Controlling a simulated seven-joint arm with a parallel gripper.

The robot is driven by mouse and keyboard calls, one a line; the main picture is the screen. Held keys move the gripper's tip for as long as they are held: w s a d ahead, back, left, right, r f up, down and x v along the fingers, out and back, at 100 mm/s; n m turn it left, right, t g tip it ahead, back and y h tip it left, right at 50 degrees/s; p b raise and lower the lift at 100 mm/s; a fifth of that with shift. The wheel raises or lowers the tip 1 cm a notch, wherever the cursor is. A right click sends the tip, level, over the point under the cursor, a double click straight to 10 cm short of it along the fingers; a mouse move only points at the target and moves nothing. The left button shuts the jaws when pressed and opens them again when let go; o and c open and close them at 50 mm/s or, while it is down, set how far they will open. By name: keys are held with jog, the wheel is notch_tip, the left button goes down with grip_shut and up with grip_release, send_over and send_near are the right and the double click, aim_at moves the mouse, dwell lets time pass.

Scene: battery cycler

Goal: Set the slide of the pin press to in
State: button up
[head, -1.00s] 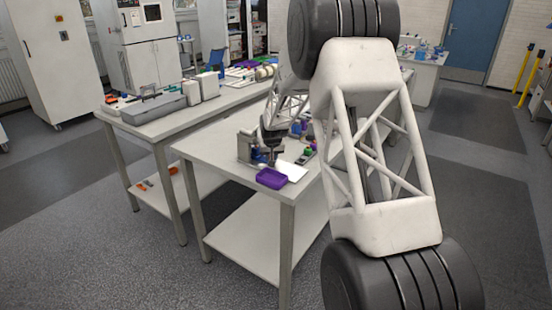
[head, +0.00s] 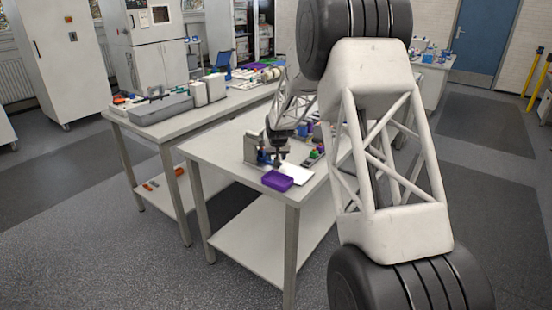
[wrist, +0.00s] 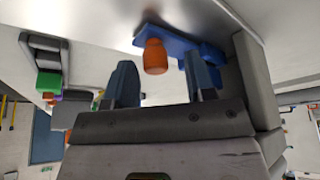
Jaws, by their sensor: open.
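The pin press (head: 251,147) stands on the near bench as a grey block with a blue part low on its side. In the wrist view its blue part (wrist: 176,42) carries an orange knob (wrist: 155,57), with the grey body (wrist: 250,80) at the right. I take this blue part with the knob to be the slide; I cannot tell its position. My gripper (head: 277,157) is right beside the press, pointing down. In the wrist view my gripper (wrist: 159,68) is open, its fingers on either side of the knob. A gap shows on both sides, wider at the right.
A purple tray (head: 278,181) and a white pad (head: 299,173) lie in front of the press near the bench edge. A device with a green part (wrist: 48,82) shows at left in the wrist view. Small coloured items lie right of my gripper.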

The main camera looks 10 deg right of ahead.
jog(key=v, duration=0.6)
jog(key=shift+r, duration=0.35)
jog(key=shift+s, duration=0.15)
jog(key=s+r, duration=0.5)
jog(key=s, duration=0.5)
jog(key=s+r+g, duration=0.1)
jog(key=s+r, duration=0.5)
jog(key=s, duration=0.5)
jog(key=s+r, duration=0.5)
jog(key=s, duration=0.5)
jog(key=s+d+f+g, duration=0.1)
jog(key=s+f, duration=0.1)
jog(key=s, duration=3)
jog(key=shift+s+f, duration=0.15)
jog(key=shift+s, duration=0.2)
